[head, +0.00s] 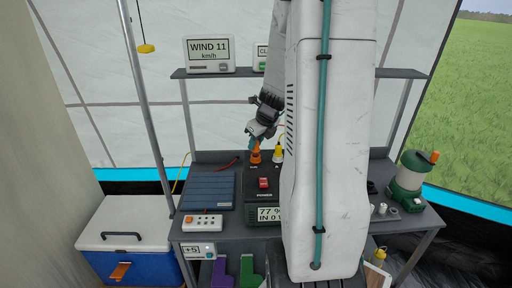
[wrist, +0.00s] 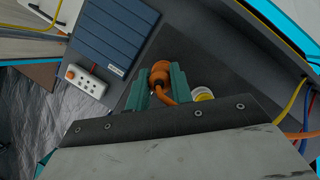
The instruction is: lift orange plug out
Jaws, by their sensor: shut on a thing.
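The orange plug (head: 255,153) stands at the back of the black power box (head: 262,196) in the head view. My gripper (head: 258,136) is above it with its fingers closed in around the plug's top. In the wrist view the orange plug (wrist: 160,74) sits between the two green fingertips of my gripper (wrist: 158,88), which is shut on it. Its orange cable runs down between the fingers. Whether the plug's lower end is still in its socket cannot be told.
A yellow-and-white plug (head: 278,152) stands close to the right. A blue solar panel (head: 210,190) and a white switch strip (head: 202,224) lie to the left. A shelf (head: 222,74) with displays runs behind. A green lantern (head: 410,182) stands at the right end.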

